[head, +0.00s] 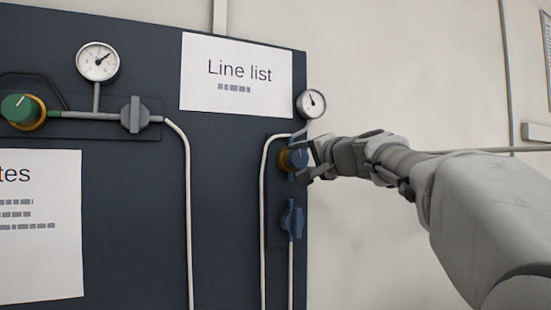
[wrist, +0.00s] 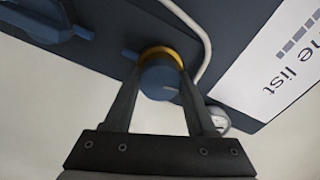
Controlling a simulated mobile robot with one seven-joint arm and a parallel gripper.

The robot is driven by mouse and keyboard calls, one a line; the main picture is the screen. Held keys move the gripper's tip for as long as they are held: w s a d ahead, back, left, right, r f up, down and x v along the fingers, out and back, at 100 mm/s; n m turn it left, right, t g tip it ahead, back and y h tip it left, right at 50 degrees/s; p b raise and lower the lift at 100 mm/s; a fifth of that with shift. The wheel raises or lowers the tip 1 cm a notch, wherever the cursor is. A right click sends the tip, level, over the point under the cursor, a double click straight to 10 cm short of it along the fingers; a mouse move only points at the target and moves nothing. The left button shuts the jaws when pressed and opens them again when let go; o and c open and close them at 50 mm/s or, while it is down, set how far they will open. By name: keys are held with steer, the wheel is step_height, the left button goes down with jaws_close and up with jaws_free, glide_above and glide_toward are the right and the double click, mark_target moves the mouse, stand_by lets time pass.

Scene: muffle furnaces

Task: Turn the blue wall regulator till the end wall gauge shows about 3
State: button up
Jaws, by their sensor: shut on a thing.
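The blue regulator (head: 297,158) with a yellow collar is on the right edge of the dark panel in the head view. It also shows in the wrist view (wrist: 160,80), between the fingers. My gripper (head: 312,160) is shut on its knob, one finger on each side. The end gauge (head: 311,104) is a small round white dial just above the regulator. Its needle points up and slightly left; the numbers are too small to read. In the wrist view the gauge (wrist: 217,119) is partly hidden behind the right finger.
A blue valve handle (head: 292,222) sits just below the regulator. A green regulator (head: 22,110), a second gauge (head: 98,62) and a grey valve (head: 135,115) are at the left. White pipes (head: 187,210) run down the panel. The wall right of the panel is mostly bare.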

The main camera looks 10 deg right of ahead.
stand_by(0.5)
steer(key=o, duration=1.4)
steer(key=v, duration=1.7)
steer(key=shift+s, duration=0.2)
